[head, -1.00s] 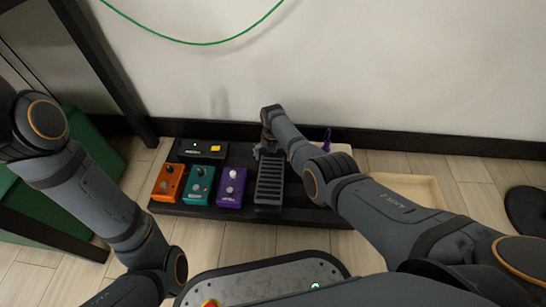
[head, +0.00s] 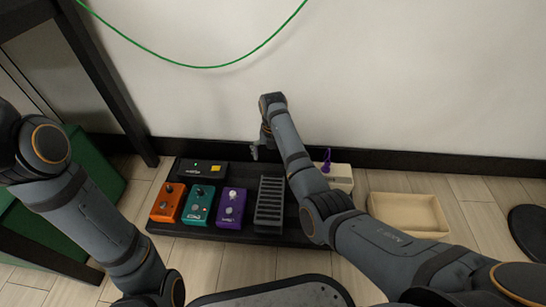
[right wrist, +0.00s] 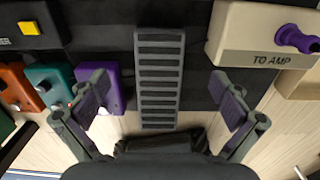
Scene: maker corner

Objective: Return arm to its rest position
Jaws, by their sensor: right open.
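My right arm reaches forward over the floor from the lower right of the head view. Its gripper (head: 262,150) is near the back of a black pedalboard (head: 190,231), above and behind the ridged black treadle pedal (head: 270,198). In the right wrist view the gripper (right wrist: 163,88) has its two fingers wide apart, with nothing between them. The ridged pedal (right wrist: 160,75) lies below, between the fingers in the picture. My left arm bends along the left side of the head view; its gripper is out of the picture.
Orange (head: 167,203), teal (head: 198,207) and purple (head: 231,209) pedals and a black pedal with a yellow button (head: 202,174) sit on the board. A cream "TO AMP" box (right wrist: 260,40) with a purple plug is at right. A shallow tray (head: 405,213) lies further right.

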